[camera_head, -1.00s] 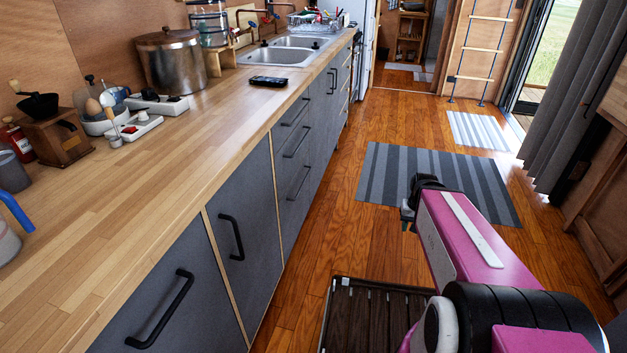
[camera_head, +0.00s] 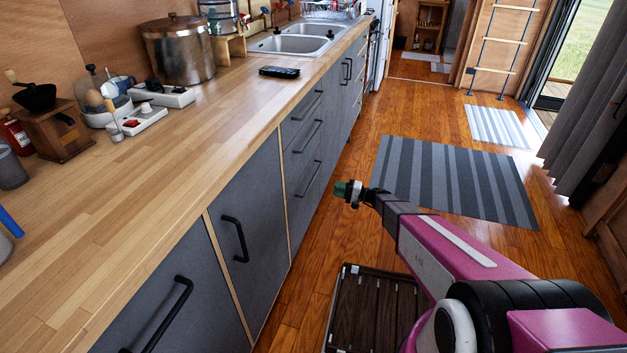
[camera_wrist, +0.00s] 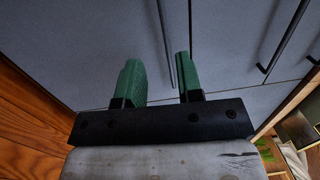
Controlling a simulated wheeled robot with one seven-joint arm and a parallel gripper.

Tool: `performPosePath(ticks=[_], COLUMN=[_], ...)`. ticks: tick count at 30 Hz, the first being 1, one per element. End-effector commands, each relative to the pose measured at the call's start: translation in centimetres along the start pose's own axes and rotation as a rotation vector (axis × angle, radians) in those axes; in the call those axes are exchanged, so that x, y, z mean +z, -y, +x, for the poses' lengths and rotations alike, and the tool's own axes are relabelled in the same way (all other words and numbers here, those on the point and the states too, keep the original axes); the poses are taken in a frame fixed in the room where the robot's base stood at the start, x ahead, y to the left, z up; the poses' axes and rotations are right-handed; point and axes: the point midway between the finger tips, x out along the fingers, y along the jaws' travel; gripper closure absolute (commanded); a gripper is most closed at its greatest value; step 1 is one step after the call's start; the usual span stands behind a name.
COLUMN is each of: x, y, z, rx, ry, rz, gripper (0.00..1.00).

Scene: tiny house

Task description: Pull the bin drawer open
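Grey cabinet fronts with black bar handles run under the wooden counter; all look closed. The nearest front has a long slanted handle (camera_head: 163,315), and the front beyond has another handle (camera_head: 235,240). A stack of drawers (camera_head: 303,165) follows. I cannot tell for sure which front is the bin drawer. My gripper (camera_head: 342,190), with green fingers, is out over the floor to the right of the drawer stack. In the wrist view my gripper (camera_wrist: 160,83) is open and empty, facing grey fronts. A thin dark upright line shows between its fingers, and a black handle (camera_wrist: 288,38) is at upper right.
The counter (camera_head: 150,190) holds a large pot (camera_head: 178,55), a black device (camera_head: 279,72), a grinder (camera_head: 55,130) and small trays. A dark slatted surface (camera_head: 375,310) is below my arm. A striped rug (camera_head: 455,180) lies on the open wooden floor.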

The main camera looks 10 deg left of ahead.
Motion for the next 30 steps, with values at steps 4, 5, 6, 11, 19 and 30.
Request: performPosePath(ticks=[4, 5, 6, 11, 19, 30], x=[-1.9, -2.1, -2.2, -2.4, -2.7, -3.0], y=[-1.1, -1.2, -1.2, -1.0, -0.3, 0.3], z=[1.1, 1.2, 1.4, 2.5, 7.0, 11.5], rx=[-0.107, -0.120, -0.131, -0.144, -0.143, -0.142], ry=[-0.050, -0.056, -0.062, -0.067, -0.066, -0.068], rz=[-0.003, -0.004, -0.005, -0.007, -0.007, -0.006], gripper=[0.67, 0.67, 0.67, 0.67, 0.67, 0.67])
